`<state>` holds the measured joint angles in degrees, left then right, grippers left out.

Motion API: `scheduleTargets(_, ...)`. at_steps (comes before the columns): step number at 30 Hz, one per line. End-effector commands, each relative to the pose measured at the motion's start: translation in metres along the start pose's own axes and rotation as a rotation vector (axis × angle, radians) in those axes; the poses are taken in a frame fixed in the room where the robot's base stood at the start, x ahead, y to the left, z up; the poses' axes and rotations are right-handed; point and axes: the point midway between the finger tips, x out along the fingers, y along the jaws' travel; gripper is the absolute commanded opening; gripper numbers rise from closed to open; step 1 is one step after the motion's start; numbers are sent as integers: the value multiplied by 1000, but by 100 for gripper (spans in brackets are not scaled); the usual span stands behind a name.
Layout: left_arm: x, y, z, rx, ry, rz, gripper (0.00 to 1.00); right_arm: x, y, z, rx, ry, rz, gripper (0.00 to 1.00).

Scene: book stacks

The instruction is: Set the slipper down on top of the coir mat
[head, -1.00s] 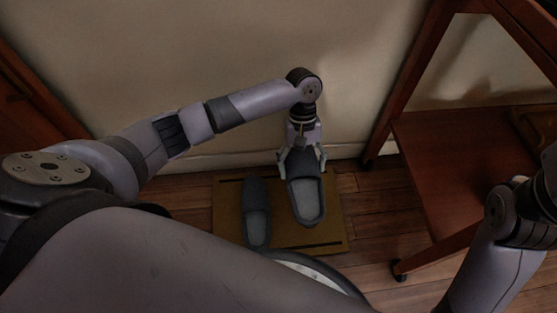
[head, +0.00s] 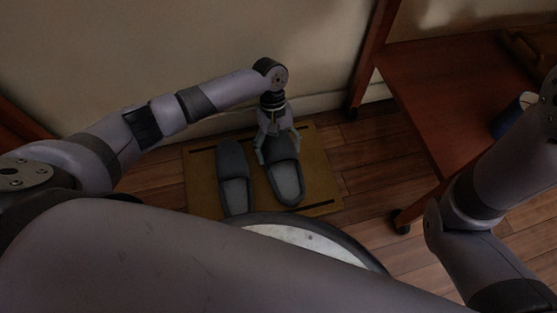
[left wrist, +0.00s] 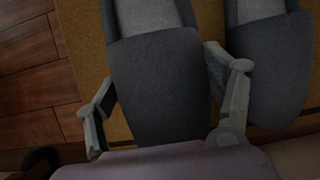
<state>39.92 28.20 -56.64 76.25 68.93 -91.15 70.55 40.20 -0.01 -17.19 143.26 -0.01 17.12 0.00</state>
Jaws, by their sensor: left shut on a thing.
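The held dark grey slipper (head: 287,182) is over the right half of the tan coir mat (head: 202,190), low and apparently level with it; contact underneath is hidden. My left gripper (head: 278,152) is shut on its toe end, one finger on each side. In the left wrist view the slipper (left wrist: 158,85) lies between the fingers. A matching slipper (head: 234,178) rests on the mat to its left, a narrow gap apart, and shows at the right in the left wrist view (left wrist: 268,70). My right arm shows at the right edge; its gripper is out of view.
A reddish wooden table or cart (head: 440,85) on casters stands right of the mat, with a blue item (head: 512,118) on it. A pale wall (head: 180,60) rises behind the mat. Bare wooden floor (head: 375,160) lies between mat and cart.

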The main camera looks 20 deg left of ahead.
Motion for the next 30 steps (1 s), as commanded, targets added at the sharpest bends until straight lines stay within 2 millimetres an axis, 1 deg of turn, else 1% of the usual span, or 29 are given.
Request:
scheduleTargets(4,12,0,-5,0,0,0,45,-10,-2,-4,0,0,0,99)
scheduleTargets(10,40,0,-16,1,0,0,45,-34,-7,-12,0,1,0,99)
scheduleTargets(21,40,0,-17,0,-1,1,45,-31,-7,-11,0,0,-1,99)
scheduleTargets(22,41,0,-17,0,0,1,78,-32,-7,-11,0,0,-1,99)
scheduleTargets(30,40,0,-17,0,0,0,96,-32,-7,-11,0,0,-1,99)
